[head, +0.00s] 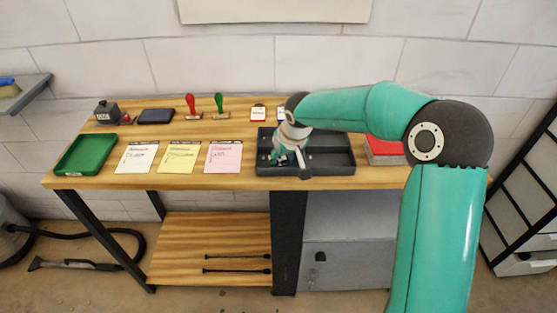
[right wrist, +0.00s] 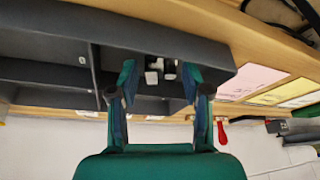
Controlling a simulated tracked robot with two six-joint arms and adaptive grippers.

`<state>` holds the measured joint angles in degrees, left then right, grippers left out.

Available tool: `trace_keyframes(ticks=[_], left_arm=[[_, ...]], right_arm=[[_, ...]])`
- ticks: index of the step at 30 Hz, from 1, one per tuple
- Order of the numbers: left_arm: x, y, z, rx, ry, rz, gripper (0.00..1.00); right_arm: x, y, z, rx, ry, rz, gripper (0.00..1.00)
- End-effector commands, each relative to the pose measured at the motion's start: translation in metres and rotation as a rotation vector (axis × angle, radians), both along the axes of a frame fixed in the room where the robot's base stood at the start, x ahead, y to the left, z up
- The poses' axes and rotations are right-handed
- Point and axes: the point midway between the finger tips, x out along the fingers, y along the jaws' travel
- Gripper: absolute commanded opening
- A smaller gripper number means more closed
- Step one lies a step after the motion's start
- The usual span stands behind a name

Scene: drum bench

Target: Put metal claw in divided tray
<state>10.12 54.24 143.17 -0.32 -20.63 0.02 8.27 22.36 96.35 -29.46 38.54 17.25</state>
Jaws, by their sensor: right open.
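The divided tray (head: 341,170) is dark grey and lies on the right half of the bench; its walls and dividers also show upside down in the right wrist view (right wrist: 45,48). My right gripper (head: 283,160) is low over the tray's left part. In the right wrist view the right gripper (right wrist: 158,82) is open, with its fingers spread on either side of a small cluster of pale and dark pieces (right wrist: 153,76) in the tray. These may be the metal claw, but I cannot tell for sure. My left gripper is not in view.
A green tray (head: 85,154) is at the bench's left. White, yellow and pink note sheets (head: 222,157) lie between the trays. Red and green stamps (head: 218,104) stand behind. A red-topped box (head: 383,150) is right of the divided tray, partly behind my arm.

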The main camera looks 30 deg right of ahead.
Motion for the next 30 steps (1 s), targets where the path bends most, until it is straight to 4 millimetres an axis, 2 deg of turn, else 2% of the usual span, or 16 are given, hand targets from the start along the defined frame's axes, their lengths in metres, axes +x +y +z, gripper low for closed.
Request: trace_keyframes(ticks=[5, 12, 18, 23, 30], left_arm=[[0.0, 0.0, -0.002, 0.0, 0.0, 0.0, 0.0], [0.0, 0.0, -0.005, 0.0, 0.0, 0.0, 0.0], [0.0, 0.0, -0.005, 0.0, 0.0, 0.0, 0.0], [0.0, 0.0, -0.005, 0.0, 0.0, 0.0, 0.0], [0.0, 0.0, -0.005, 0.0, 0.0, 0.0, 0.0]], right_arm=[[-0.009, 0.001, 0.024, 0.0, -0.006, -0.001, 0.48], [-0.027, 0.004, 0.07, -0.001, -0.006, -0.001, 0.48], [-0.039, 0.005, 0.097, -0.002, -0.004, 0.0, 0.48], [-0.043, 0.005, 0.105, -0.001, -0.001, 0.0, 0.48], [-0.043, 0.005, 0.105, -0.001, -0.001, 0.0, 0.48]])
